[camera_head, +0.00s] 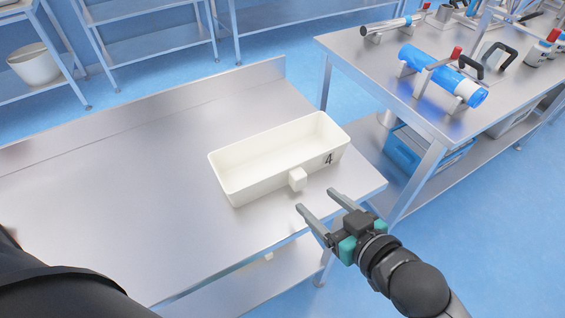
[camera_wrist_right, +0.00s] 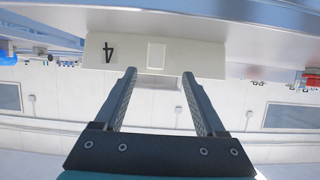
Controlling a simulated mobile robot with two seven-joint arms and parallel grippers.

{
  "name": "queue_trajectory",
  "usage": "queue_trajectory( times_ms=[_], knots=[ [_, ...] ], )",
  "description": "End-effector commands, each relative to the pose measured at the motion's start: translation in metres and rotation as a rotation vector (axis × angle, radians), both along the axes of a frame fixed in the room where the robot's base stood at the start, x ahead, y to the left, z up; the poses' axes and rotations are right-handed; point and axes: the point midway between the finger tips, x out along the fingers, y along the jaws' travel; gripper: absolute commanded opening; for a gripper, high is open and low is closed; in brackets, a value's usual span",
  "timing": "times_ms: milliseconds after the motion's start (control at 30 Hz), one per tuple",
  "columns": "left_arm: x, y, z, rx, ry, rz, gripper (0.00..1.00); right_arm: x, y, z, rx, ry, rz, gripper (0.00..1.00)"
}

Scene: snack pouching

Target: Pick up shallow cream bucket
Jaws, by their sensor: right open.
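The shallow cream bucket (camera_head: 240,190) is a long, empty rectangular bin on the steel table, near its right end. It has a "4" and a small block-shaped handle (camera_head: 298,179) on its front wall. My right gripper (camera_head: 316,200) is open and empty, just in front of the handle and apart from it, its fingers pointing toward the bucket. In the right wrist view the bucket's front wall (camera_wrist_right: 192,55) and the handle (camera_wrist_right: 156,54) show upside down, with the handle between and beyond the open fingers (camera_wrist_right: 158,78). My left gripper is not in view.
The steel table (camera_head: 110,190) is clear left of the bucket, with a raised back edge. A second bench (camera_head: 370,70) at the right carries a blue roll (camera_head: 425,66) and tools. A white bucket (camera_head: 36,66) stands on a shelf at the far left.

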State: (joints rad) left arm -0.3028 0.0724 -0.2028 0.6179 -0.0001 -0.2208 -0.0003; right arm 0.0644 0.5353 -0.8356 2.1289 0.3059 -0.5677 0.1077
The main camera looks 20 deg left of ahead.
Motion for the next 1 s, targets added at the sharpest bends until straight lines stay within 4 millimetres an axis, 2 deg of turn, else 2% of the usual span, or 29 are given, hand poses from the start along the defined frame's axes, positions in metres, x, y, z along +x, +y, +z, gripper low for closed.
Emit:
queue_trajectory(
  times_ms=[100,367,633,1000],
  knots=[
    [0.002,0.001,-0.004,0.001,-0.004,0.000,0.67,0.010,0.012,-0.007,0.001,-0.002,-0.001,0.72],
    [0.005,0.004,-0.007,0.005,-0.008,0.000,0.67,0.021,0.024,-0.010,0.001,-0.004,0.000,0.72],
    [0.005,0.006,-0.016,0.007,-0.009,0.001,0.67,0.047,0.049,-0.019,0.001,-0.001,0.000,0.72],
    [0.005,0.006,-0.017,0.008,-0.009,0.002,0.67,0.052,0.055,-0.022,0.000,-0.001,0.000,0.72]
  ],
)
